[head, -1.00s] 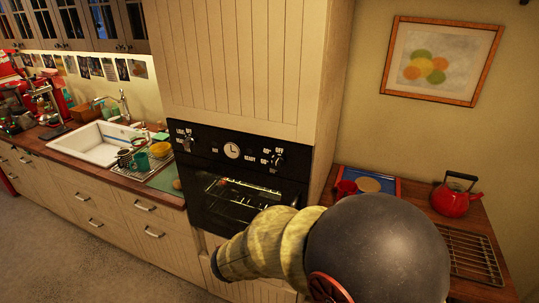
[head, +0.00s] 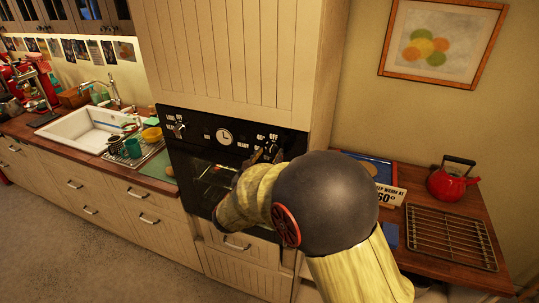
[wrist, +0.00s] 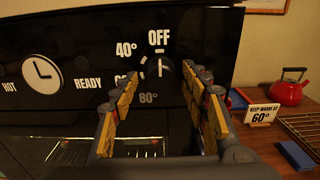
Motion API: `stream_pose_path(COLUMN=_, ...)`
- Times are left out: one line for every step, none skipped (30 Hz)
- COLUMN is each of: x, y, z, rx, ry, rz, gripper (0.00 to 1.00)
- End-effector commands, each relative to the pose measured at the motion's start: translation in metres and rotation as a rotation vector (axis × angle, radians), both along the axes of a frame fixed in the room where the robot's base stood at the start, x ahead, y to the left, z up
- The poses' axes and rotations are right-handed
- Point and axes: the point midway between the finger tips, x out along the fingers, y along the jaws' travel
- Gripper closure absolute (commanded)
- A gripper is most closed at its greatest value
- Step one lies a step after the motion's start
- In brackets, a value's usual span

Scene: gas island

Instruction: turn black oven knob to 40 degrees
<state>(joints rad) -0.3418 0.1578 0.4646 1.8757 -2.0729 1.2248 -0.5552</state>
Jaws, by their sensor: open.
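The black oven knob (wrist: 158,68) is on the black oven panel, below the OFF label, with 40° to its upper left and 80° below. A white line on the knob looks roughly upright, towards OFF. The 60° label is partly hidden by my left finger. My gripper (wrist: 160,77) is open, its fingertips on either side of the knob in the picture; I cannot tell whether they touch it.
A sign (wrist: 261,114) on the wooden counter reads "KEEP WARM AT 60°". A red kettle (head: 452,182), a wire rack (head: 450,238) and a small blue item (wrist: 298,155) share that counter. The oven clock (wrist: 41,72) is left of the knob. The sink (head: 90,128) is further left.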

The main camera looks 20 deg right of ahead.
Motion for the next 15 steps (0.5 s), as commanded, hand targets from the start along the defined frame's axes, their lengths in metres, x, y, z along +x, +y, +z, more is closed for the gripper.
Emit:
stream_pose_path(x=0.0035, y=-0.0032, z=-0.0003, rx=0.001, ry=0.001, rz=-0.001, gripper=0.55)
stream_pose_path(x=0.0050, y=-0.0042, z=-0.0001, rx=0.001, ry=0.001, rz=-0.001, gripper=0.55)
stream_pose_path(x=0.0066, y=-0.0052, z=0.0002, rx=0.001, ry=-0.001, rz=-0.001, gripper=0.55)
stream_pose_path(x=0.0075, y=-0.0058, z=0.0003, rx=0.001, ry=-0.001, rz=-0.001, gripper=0.55)
stream_pose_path(x=0.0082, y=-0.0062, z=0.0004, rx=0.001, ry=-0.001, rz=-0.001, gripper=0.55)
stream_pose_path(x=0.0087, y=-0.0066, z=0.0005, rx=0.002, ry=-0.001, rz=-0.001, gripper=0.55)
stream_pose_path(x=0.0089, y=-0.0067, z=0.0005, rx=0.002, ry=-0.001, rz=-0.001, gripper=0.55)
stream_pose_path(x=0.0089, y=-0.0067, z=0.0005, rx=0.002, ry=-0.001, rz=-0.001, gripper=0.55)
stream_pose_path(x=0.0089, y=-0.0067, z=0.0004, rx=0.002, ry=-0.001, rz=0.000, gripper=0.55)
stream_pose_path(x=0.0088, y=-0.0066, z=0.0004, rx=0.002, ry=-0.001, rz=0.000, gripper=0.55)
stream_pose_path(x=0.0088, y=-0.0066, z=0.0004, rx=0.002, ry=-0.001, rz=0.000, gripper=0.55)
stream_pose_path(x=0.0088, y=-0.0066, z=0.0003, rx=0.001, ry=-0.001, rz=0.000, gripper=0.55)
stream_pose_path(x=0.0087, y=-0.0066, z=0.0003, rx=0.002, ry=-0.001, rz=0.000, gripper=0.56)
stream_pose_path(x=0.0087, y=-0.0066, z=0.0003, rx=0.001, ry=-0.001, rz=0.000, gripper=0.57)
stream_pose_path(x=0.0087, y=-0.0066, z=0.0003, rx=0.001, ry=-0.001, rz=0.000, gripper=0.60)
